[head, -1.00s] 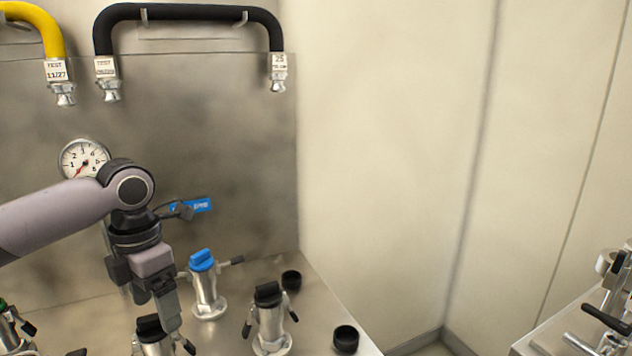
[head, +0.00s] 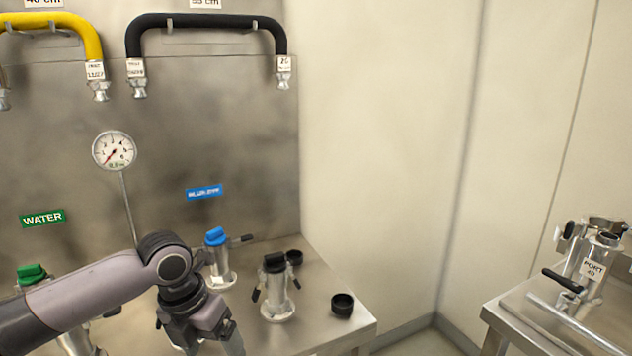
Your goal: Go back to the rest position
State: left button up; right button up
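My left arm comes in from the left, and its gripper (head: 208,338) points down at the bottom of the head view. It is in front of the steel bench, left of the black-capped fitting (head: 276,290). The fingertips are cut off by the lower picture edge, so I cannot tell whether it is open or shut. I see nothing held in the visible part. My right gripper is not in view.
A blue-capped fitting (head: 217,262) and black caps (head: 342,304) stand on the bench. A green-capped fitting (head: 32,274) is partly behind my arm. Hoses (head: 208,20) and a gauge (head: 114,151) are on the back panel. Another bench (head: 505,312) stands right; floor lies between.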

pick_arm(q)
jog(key=s+d+f+n+t+h+p, duration=0.1)
jog(key=s+d+f+n+t+h, duration=0.5)
jog(key=d+f+n, duration=0.85)
jog(key=s+a+f+n+t+y, duration=0.1)
jog(key=s+a+f+n+y, duration=0.1)
jog(key=s+a+n, duration=0.5)
jog(key=s+a+f+n+t+y+p, duration=0.1)
jog(key=s+a+f+n+t+y, duration=0.1)
jog(key=s+a+n, duration=0.6)
jog(key=a+f+n+y, duration=0.1)
jog(key=a+n, duration=0.1)
jog(key=n, duration=0.5)
jog(key=shift+a+y, duration=0.3)
jog(key=shift+a, duration=0.05)
